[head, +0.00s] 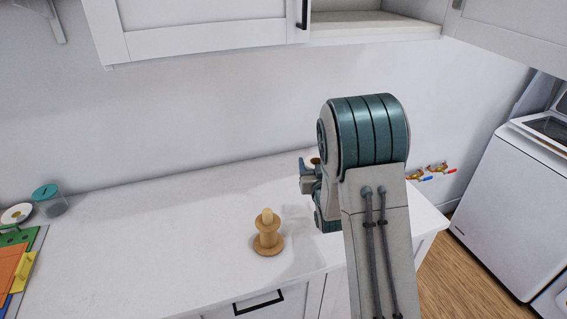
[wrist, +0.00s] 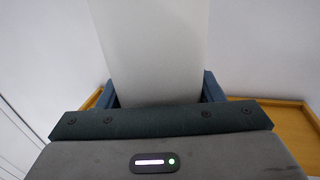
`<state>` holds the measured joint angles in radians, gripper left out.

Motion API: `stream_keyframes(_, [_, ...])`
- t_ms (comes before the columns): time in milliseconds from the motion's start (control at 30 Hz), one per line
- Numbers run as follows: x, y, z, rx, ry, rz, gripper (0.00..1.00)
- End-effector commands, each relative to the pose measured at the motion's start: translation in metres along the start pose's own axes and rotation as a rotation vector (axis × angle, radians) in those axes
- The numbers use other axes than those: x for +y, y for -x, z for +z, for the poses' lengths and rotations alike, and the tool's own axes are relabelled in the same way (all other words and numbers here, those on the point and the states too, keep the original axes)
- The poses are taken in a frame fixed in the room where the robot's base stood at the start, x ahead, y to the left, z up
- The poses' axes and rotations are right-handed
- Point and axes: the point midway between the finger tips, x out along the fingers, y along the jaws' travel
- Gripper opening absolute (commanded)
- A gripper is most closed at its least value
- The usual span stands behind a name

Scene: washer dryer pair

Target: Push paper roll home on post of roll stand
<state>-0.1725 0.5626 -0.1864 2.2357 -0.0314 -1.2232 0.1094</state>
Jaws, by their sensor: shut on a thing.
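The wooden roll stand (head: 267,240) stands upright on the white counter, with a round base and a pale post top; nothing white is around its post. My gripper (head: 307,178) is up and to the right of the stand, partly hidden by my own arm. It is shut on the paper roll (wrist: 150,45), a white cylinder between the blue fingers in the wrist view (wrist: 160,92). In the head view only a small part of the roll, with its brown core end, shows by the gripper. The roll is apart from the stand.
A teal-lidded jar (head: 48,200), a small white dish (head: 17,214) and coloured boards (head: 18,268) are at the counter's left. A white wall cabinet (head: 205,28) hangs above. A white washer (head: 520,205) stands at right.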

Motion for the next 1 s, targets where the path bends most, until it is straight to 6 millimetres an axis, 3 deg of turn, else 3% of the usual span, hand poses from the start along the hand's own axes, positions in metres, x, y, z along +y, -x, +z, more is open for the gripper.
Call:
stream_keyframes(233, [-0.066, 0.013, -0.026, 0.011, 0.001, -0.253, 0.36])
stream_keyframes(500, [-0.133, 0.058, -0.058, 0.007, 0.003, -0.529, 0.36])
stream_keyframes(700, [-0.156, 0.081, -0.068, 0.003, 0.001, -0.619, 0.36])
stream_keyframes(1000, [-0.159, 0.085, -0.071, 0.000, -0.001, -0.632, 0.36])
